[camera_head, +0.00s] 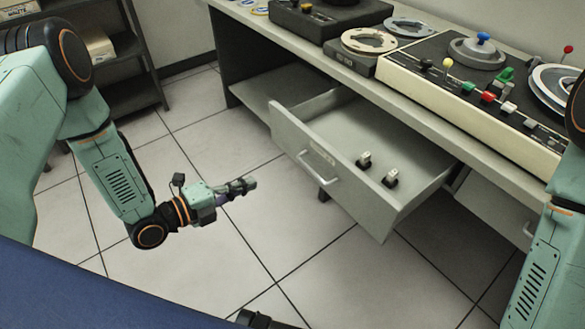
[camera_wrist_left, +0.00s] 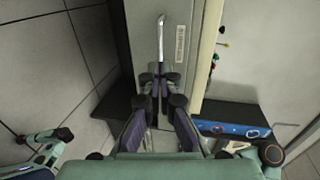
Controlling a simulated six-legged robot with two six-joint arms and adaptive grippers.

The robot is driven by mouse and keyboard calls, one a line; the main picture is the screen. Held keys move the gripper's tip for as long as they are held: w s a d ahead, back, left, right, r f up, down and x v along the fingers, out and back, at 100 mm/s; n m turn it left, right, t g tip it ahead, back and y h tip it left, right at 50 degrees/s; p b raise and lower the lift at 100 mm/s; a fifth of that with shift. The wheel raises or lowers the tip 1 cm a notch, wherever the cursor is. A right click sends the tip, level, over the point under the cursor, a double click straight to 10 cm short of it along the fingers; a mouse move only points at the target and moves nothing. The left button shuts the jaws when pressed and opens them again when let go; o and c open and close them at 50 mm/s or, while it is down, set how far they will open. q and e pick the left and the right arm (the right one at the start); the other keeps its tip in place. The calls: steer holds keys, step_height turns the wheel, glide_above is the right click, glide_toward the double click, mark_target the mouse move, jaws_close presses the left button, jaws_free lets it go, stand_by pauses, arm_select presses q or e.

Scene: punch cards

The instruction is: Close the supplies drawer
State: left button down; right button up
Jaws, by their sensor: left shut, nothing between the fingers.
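The grey supplies drawer (camera_head: 335,175) is pulled well out from under the desk. Its front panel carries a bar handle (camera_head: 318,168) and a small label. Two small black-and-white items (camera_head: 365,160) (camera_head: 391,178) lie inside. My left gripper (camera_head: 250,184) is shut and empty, left of the drawer front and apart from it in the head view. In the left wrist view its fingers (camera_wrist_left: 160,76) point toward the drawer front (camera_wrist_left: 180,75), roughly in line with the handle (camera_wrist_left: 161,38). Whether they touch cannot be told there. My right gripper is not clearly visible.
The desk (camera_head: 285,45) above carries tape reels and a control console (camera_head: 470,85) with coloured knobs. A dark shelf (camera_head: 125,60) stands at the back left. The tiled floor (camera_head: 235,265) in front of the drawer is largely clear.

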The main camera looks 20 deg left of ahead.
mark_target(302, 163)
arm_select(q)
steer(key=b+x, duration=0.4)
steer(key=x, duration=1)
steer(key=shift+s+r, duration=0.1)
steer(key=shift+r, duration=0.05)
